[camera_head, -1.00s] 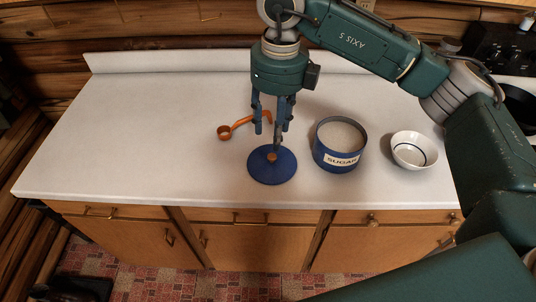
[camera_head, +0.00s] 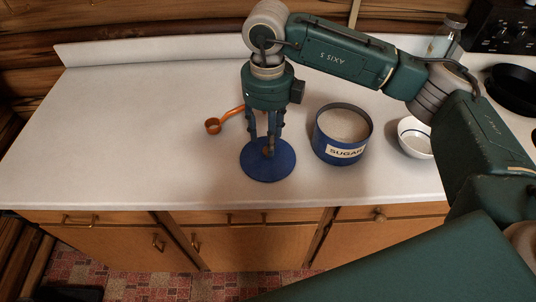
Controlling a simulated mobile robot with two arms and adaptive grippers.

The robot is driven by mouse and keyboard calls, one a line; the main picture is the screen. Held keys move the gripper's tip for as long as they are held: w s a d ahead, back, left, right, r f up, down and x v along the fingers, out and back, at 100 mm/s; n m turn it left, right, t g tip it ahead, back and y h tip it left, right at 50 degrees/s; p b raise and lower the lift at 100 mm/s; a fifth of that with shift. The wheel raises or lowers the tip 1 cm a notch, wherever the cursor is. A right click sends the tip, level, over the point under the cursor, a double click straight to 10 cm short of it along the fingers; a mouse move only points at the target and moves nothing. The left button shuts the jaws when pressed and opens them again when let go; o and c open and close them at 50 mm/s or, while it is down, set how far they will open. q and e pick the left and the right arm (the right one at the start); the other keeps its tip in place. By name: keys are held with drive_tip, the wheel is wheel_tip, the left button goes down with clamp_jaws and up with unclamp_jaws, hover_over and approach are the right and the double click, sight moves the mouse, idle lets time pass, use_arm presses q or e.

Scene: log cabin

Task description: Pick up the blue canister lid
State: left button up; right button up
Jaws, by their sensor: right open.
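The blue canister lid (camera_head: 267,170) lies flat on the white counter near its front edge, a round disc with a small knob in the middle. My right gripper (camera_head: 270,151) points straight down over the lid, its fingertips at the knob, which they mostly hide. The jaws are open, and I cannot tell whether they touch the knob. The open blue sugar canister (camera_head: 341,149), labelled SUGAR, stands just right of the lid with pale contents inside. My left gripper is not in view.
An orange measuring scoop (camera_head: 214,126) lies behind and left of the lid, its handle reaching toward my gripper. A white bowl (camera_head: 414,142) stands right of the canister, partly behind my arm. The counter's left side (camera_head: 120,140) is clear. A glass jar (camera_head: 446,36) stands at the back right.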

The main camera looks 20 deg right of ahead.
drive_tip(key=f, duration=0.1)
drive_tip(key=f+p, duration=0.1)
drive_tip(key=f, duration=0.1)
drive_tip(key=f+p, duration=0.1)
drive_tip(key=shift+w+d+f, duration=0.1)
drive_tip(key=shift+w+f, duration=0.05)
drive_tip(key=shift+w, duration=0.15)
drive_tip(key=shift+f, duration=0.6)
clamp_jaws()
